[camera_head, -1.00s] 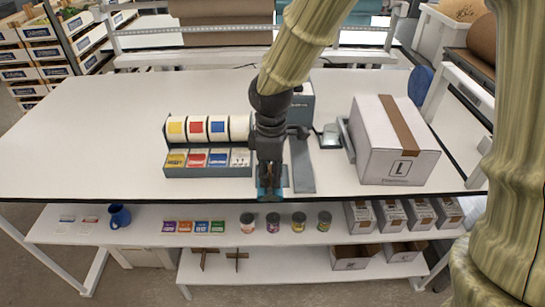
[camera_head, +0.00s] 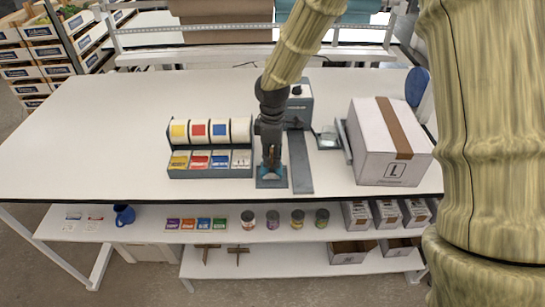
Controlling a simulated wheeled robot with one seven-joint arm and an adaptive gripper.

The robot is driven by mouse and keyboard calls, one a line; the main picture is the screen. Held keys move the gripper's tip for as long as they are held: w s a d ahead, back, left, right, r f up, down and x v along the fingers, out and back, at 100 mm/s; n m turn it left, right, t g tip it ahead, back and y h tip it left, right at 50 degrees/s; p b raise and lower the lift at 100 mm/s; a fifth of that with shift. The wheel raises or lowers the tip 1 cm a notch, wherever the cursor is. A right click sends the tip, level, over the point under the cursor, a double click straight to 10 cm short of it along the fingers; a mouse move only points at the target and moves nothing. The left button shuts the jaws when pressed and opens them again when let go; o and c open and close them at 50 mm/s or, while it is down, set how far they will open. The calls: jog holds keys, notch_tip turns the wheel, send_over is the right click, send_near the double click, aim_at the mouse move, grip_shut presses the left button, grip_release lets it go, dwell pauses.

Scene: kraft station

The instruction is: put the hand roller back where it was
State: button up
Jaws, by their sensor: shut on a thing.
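My gripper (camera_head: 269,159) points straight down near the front edge of the white table. It is shut on the hand roller, which is mostly hidden by the fingers; a small pale part of the roller (camera_head: 269,173) shows just under the fingertips. Directly below is a small dark teal plate (camera_head: 271,184) on the table. I cannot tell whether the roller touches this plate or is held slightly above it.
Left is a rack (camera_head: 210,172) with label rolls and card packs. Right are a long grey strip (camera_head: 301,165), a grey machine (camera_head: 300,104) and a large box marked L (camera_head: 385,172). The table's far left (camera_head: 90,140) is clear. A lower shelf (camera_head: 180,230) holds cans and cartons.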

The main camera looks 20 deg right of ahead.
jog(key=shift+f, duration=0.8)
jog(key=shift+f, duration=0.2)
jog(key=o, duration=0.8)
jog(key=shift+o, duration=0.2)
jog(key=shift+r+b, duration=1.8)
jog(key=shift+r, duration=4.4)
jog(key=shift+f, duration=0.1)
